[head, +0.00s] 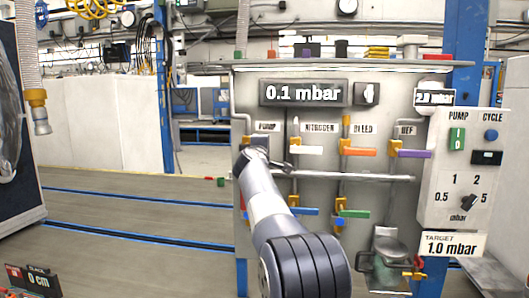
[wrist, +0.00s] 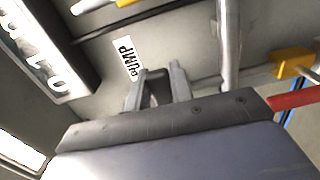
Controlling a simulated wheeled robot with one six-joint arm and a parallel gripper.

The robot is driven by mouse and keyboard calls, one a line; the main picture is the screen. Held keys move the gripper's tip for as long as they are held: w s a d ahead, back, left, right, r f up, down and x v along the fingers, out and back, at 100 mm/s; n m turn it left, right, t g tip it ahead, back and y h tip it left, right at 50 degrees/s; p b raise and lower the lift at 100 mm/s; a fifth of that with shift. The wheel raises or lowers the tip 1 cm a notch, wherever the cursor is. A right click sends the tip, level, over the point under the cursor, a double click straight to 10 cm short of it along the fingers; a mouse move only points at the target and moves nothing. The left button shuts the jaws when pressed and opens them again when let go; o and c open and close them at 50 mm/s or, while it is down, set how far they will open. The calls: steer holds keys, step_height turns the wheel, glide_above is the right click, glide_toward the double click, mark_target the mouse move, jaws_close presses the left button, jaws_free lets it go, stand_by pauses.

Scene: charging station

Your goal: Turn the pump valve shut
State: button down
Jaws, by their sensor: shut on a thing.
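The pump valve sits under the PUMP label (head: 266,127) at the panel's upper left, and my gripper (head: 262,158) covers most of it. In the wrist view the PUMP label (wrist: 125,58) is just beyond the fingers. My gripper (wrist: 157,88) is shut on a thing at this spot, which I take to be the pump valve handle. The handle itself is almost wholly hidden by the fingers and palm, so its angle cannot be told. The pressure display (head: 303,93) reads 0.1 mbar.
Nearby valves have a white handle (head: 306,150), an orange handle (head: 360,152) and a purple handle (head: 413,154). A red handle (wrist: 293,98) lies close beside my gripper in the wrist view.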

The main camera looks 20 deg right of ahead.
steer(key=shift+f, duration=0.1)
stand_by(0.3)
steer(key=c, duration=1.2)
jaws_free()
steer(key=shift+c, duration=0.2)
steer(key=shift+s, duration=0.1)
steer(key=b+v, duration=0.3)
steer(key=v, duration=0.7)
steer(key=shift+s+a+b, duration=0.25)
steer(key=shift+a+b, duration=0.05)
steer(key=shift+b, duration=0.1)
steer(key=p+x, duration=0.4)
steer(key=x, duration=0.7)
steer(key=shift+s, duration=0.1)
